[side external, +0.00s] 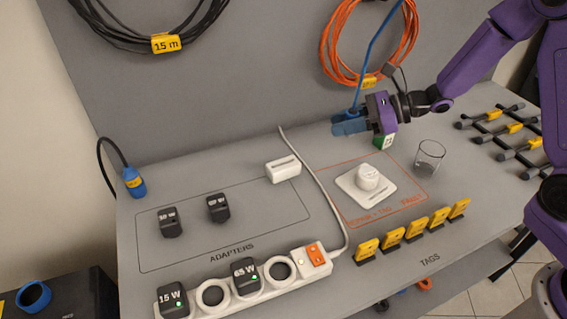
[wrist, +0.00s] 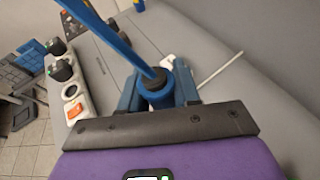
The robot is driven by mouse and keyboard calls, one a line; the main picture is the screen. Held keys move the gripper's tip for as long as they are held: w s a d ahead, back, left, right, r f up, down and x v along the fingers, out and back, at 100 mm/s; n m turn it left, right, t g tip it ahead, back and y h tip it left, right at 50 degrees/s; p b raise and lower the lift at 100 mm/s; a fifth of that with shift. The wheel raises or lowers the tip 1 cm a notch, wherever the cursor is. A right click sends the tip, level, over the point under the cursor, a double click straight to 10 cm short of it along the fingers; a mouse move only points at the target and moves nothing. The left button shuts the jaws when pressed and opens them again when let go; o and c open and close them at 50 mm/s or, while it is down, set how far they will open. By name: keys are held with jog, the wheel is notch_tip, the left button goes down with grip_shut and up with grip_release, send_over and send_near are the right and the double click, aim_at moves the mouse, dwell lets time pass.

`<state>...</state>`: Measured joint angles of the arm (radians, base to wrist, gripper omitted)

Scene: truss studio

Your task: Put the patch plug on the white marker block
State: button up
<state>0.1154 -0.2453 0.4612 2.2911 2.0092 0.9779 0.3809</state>
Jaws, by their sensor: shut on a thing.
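The patch plug (wrist: 158,92) is a blue cylinder with a blue cable rising from its top. My gripper (wrist: 157,95) is shut on it, with one blue finger on each side. In the side view my gripper (side external: 352,125) holds the plug (side external: 356,112) above the back of the bench, its lower end hidden by the fingers. The white marker block (side external: 283,168) sits left of my gripper, at the back right corner of the adapters outline. A white piece shows just beyond the plug in the wrist view, mostly hidden.
A green block (side external: 384,142) stands just beneath my gripper. A white power strip (side external: 240,290) lies front left. A pale cable crosses beside the white block.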

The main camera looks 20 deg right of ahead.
jog(key=s+a+r+n+g, duration=0.1)
jog(key=s+a, duration=0.2)
jog(key=a, duration=0.2)
send_over(278, 164)
jog(key=shift+y, duration=0.4)
jog(key=f, duration=0.9)
jog(key=shift+s+d, duration=0.15)
jog(key=shift+s, duration=0.05)
jog(key=shift+w+f, duration=0.15)
jog(key=shift+f, duration=0.8)
jog(key=shift+w+f, duration=0.1)
jog(key=shift+f, duration=0.85)
jog(key=shift+f, duration=0.1)
jog(key=o, duration=1)
jog(key=shift+o, duration=0.2)
